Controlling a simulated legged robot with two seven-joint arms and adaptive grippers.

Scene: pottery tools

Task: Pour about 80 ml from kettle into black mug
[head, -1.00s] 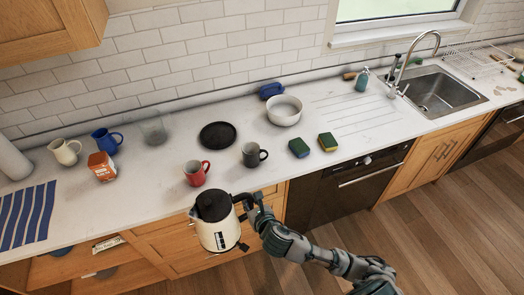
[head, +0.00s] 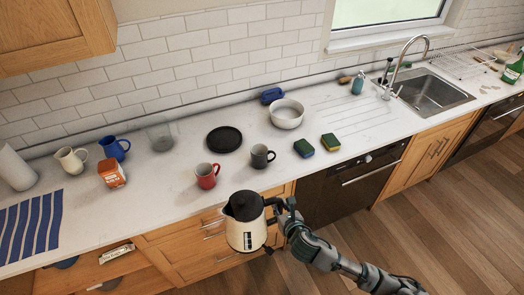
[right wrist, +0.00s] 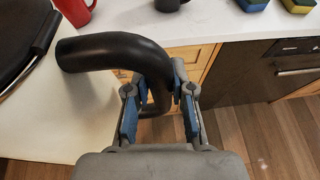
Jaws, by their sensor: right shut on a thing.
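The cream kettle (head: 245,232) with a black lid and black handle hangs upright in front of the counter edge, over the drawers. My right gripper (head: 283,215) is shut on its black handle. The right wrist view shows the handle (right wrist: 110,50) between the blue-padded fingers of the right gripper (right wrist: 158,105). The black mug (head: 261,156) stands upright on the counter, beyond the kettle and slightly right of it. Its inside cannot be made out. My left gripper is out of view.
A red mug (head: 207,175) stands just left of the black mug. Two sponges (head: 304,148) lie to its right. A black round plate (head: 224,139) and a white bowl (head: 286,113) are behind. Cream and blue mugs (head: 114,146) and an orange box (head: 112,174) stand at left.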

